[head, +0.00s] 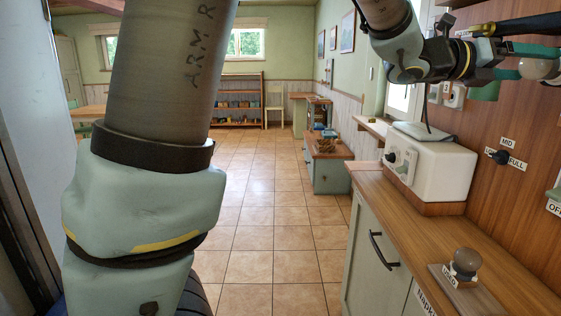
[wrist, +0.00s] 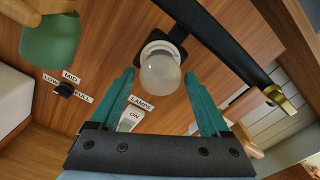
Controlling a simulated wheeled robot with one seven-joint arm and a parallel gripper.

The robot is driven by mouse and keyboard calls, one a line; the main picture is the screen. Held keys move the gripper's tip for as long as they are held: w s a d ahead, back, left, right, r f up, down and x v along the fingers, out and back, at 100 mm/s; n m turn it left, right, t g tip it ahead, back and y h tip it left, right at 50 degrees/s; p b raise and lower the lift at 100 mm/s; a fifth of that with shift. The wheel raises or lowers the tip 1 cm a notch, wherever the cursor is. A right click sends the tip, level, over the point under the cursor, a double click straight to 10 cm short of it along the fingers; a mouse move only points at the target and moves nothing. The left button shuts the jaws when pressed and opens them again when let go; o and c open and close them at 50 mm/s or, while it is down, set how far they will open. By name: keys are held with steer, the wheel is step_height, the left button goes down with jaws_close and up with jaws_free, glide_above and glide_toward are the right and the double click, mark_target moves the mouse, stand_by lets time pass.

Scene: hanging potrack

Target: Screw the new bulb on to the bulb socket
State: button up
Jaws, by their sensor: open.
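A frosted white bulb (wrist: 160,76) sits at a socket with a white ring (wrist: 160,49) and dark mount on the wooden wall panel. The bulb also shows at the right edge of the head view (head: 537,69). How tightly it is seated cannot be told. My gripper (wrist: 160,75) is open, its two green fingers on either side of the bulb with visible gaps. In the head view my gripper (head: 522,62) reaches toward the panel. A dull brownish bulb-like globe (head: 465,261) stands on a small labelled wooden holder (head: 450,285) on the counter.
A black bar with a brass end (wrist: 230,50) passes close to the socket. A green shade (wrist: 50,40) hangs to the left. A LAMPS switch (wrist: 131,118) and a LOW/MID/FULL knob (wrist: 63,89) are on the panel. A white appliance (head: 435,170) stands on the counter (head: 400,215).

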steer(key=shift+c, duration=0.2)
steer(key=c, duration=0.4)
steer(key=shift+c, duration=0.2)
steer(key=shift+r+b, duration=0.1)
steer(key=shift+b, duration=0.3)
stand_by(0.3)
steer(key=shift+d, duration=0.15)
steer(key=shift+c, duration=0.3)
steer(key=shift+c, duration=0.5)
